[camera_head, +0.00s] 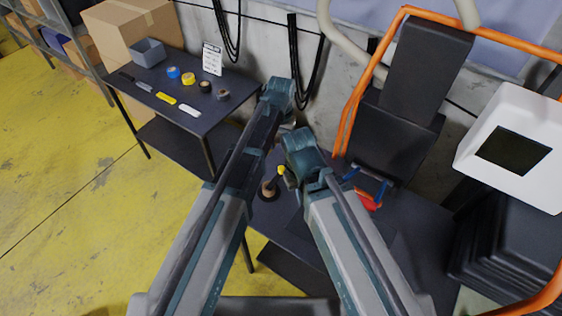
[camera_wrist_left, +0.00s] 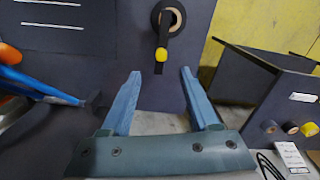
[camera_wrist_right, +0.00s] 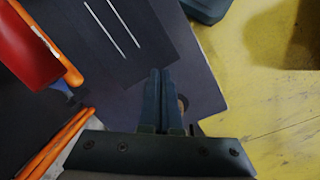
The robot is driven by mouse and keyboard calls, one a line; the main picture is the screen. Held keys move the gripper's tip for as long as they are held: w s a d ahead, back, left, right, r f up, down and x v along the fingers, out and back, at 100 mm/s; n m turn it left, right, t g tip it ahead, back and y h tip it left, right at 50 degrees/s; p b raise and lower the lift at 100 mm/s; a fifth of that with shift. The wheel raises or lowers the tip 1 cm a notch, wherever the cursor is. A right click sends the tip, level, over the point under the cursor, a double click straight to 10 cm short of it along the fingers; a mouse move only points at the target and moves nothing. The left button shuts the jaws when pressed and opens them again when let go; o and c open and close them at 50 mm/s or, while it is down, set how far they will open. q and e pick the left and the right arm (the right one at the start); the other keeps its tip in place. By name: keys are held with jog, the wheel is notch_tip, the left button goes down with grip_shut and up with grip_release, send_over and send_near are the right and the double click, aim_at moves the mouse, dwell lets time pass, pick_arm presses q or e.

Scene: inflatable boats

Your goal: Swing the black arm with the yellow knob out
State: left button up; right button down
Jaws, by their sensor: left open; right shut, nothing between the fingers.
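The black arm (camera_wrist_left: 163,32) lies across a round tan-and-black base (camera_wrist_left: 179,18) on the dark table, its yellow knob (camera_wrist_left: 160,55) toward my left gripper. In the head view the yellow knob (camera_head: 281,170) stands over the round base (camera_head: 268,191). My left gripper (camera_wrist_left: 158,77) is open and empty, its fingertips on either side of the line of the black arm, just short of the knob. My right gripper (camera_wrist_right: 161,72) is shut and empty over the table. A brown round part (camera_wrist_right: 183,102) is half hidden behind its fingers. In the head view, my right arm hides its fingers.
Blue-handled parts (camera_head: 367,183) and a red-orange piece (camera_head: 367,201) lie right of my right arm. An orange-framed black seat (camera_head: 402,130) and white box (camera_head: 515,145) stand at right. A side table (camera_head: 172,82) with tapes is at left.

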aim_at(282, 168)
pick_arm(q)
jog(key=shift+w+d, duration=0.1)
jog(key=shift+w, duration=0.65)
pick_arm(e)
jog(key=shift+w, duration=0.1)
pick_arm(q)
notch_tip(282, 168, down, 14)
jog(key=b, duration=1.4)
jog(key=shift+r, duration=0.15)
pick_arm(e)
notch_tip(282, 168, down, 14)
jog(key=shift+r, duration=0.15)
pick_arm(q)
grip_shut()
